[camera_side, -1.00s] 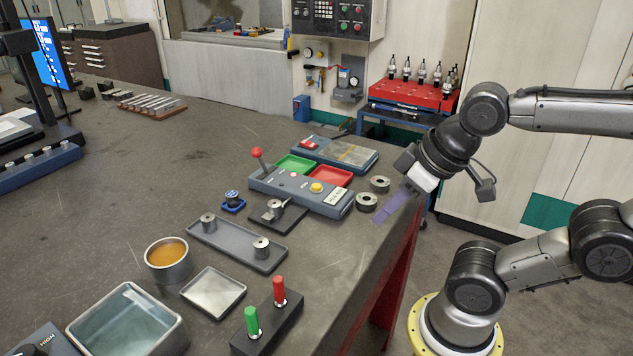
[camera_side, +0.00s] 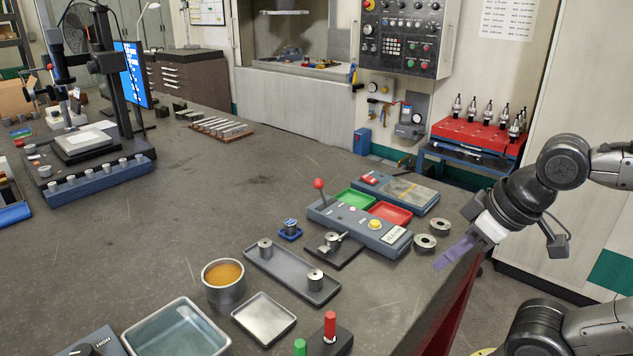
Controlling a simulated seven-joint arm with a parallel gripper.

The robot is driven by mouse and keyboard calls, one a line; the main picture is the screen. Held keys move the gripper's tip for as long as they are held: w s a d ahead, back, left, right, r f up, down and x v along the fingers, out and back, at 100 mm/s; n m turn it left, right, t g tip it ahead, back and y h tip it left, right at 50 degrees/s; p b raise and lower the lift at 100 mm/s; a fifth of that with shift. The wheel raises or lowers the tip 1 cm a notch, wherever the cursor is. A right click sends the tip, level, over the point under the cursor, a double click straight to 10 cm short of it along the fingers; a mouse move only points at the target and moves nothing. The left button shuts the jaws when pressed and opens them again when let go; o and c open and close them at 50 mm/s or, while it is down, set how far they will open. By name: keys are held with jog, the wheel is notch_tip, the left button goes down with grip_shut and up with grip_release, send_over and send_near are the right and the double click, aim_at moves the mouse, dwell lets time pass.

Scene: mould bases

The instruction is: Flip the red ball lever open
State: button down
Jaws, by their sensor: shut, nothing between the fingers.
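The red ball lever (camera_side: 318,184) stands up, leaning slightly left, from the left end of a blue-grey control box (camera_side: 345,226) on the bench. The box also carries a yellow button (camera_side: 376,224) and a white label at its right end. My gripper (camera_side: 439,265) is at the bench's right edge, right of the box and well apart from the lever. Its purple fingers are shut and empty, pointing down and left. I cannot tell their exact height above the bench.
Two metal rings (camera_side: 425,242) lie between my gripper and the box. Green (camera_side: 356,198) and red (camera_side: 391,213) trays sit behind the box. In front are a small black fixture (camera_side: 334,248) and a long grey tray (camera_side: 290,272). The bench left of the lever is clear.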

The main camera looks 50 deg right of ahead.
jog(key=w+d+r+n+g+h, duration=0.2)
jog(key=w+d+r+n+h, duration=0.3)
jog(key=r+n, duration=0.35)
jog(key=w+d+r+n+g+h, duration=0.1)
jog(key=w+r+n, duration=0.15)
jog(key=w, duration=0.35)
jog(key=w+r+n+g+h, duration=0.1)
jog(key=w+r+n, duration=0.15)
jog(key=w, duration=0.25)
jog(key=w+a+f+n+h, duration=0.35)
jog(key=w+a+n, duration=0.2)
jog(key=w, duration=0.65)
jog(key=w+a+f+n, duration=0.1)
jog(key=w+a+f, duration=0.3)
jog(key=a+f, duration=0.3)
jog(key=shift+a+f, duration=0.3)
jog(key=shift+f, duration=0.1)
jog(key=shift+h, duration=0.25)
